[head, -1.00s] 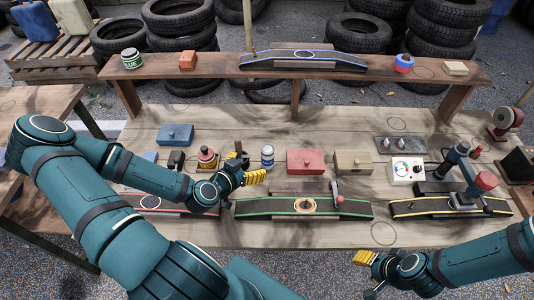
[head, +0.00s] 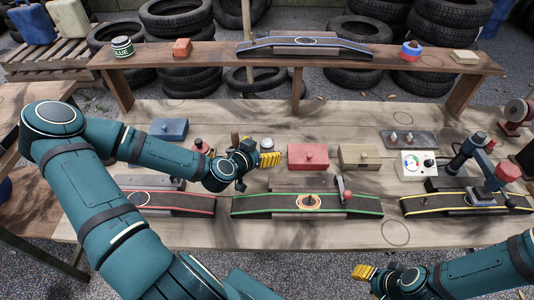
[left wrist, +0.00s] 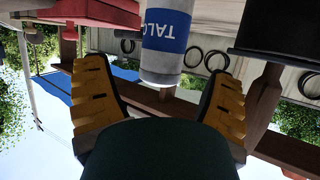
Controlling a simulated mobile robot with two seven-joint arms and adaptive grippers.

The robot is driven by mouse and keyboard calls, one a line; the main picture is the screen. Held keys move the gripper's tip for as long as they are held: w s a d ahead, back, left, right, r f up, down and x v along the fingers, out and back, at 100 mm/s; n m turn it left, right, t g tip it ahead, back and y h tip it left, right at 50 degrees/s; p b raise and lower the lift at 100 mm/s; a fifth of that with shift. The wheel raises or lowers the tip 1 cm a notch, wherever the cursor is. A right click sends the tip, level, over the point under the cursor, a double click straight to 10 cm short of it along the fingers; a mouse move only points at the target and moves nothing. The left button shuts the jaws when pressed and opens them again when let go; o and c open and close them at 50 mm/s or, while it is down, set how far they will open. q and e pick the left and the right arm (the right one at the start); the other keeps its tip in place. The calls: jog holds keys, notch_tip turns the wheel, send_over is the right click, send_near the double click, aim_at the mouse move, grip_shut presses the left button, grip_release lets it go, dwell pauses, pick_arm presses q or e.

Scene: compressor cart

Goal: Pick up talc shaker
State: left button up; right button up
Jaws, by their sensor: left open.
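The talc shaker is a white cylinder with a blue label reading TALC. It fills the top middle of the left wrist view (left wrist: 165,35). In the head view only its pale top (head: 267,142) shows, and the rest is hidden behind my left gripper (head: 269,160). The left gripper's yellow fingers are open, one on each side of the shaker in the left wrist view (left wrist: 160,92), with gaps on both sides. My right gripper (head: 363,273) is off the front edge of the bench, away from the shaker; its jaw opening is unclear.
A red box (head: 308,160) stands just right of the left gripper, with a tan box (head: 359,157) beyond it. A blue box (head: 169,130) and a red-topped item (head: 199,146) are on the left. A green-edged ramp (head: 250,205) lies in front. A raised shelf (head: 220,60) runs behind.

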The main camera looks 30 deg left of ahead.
pick_arm(q)
jog(key=shift+b+x, duration=0.65)
jog(key=shift+x, duration=2)
grip_shut()
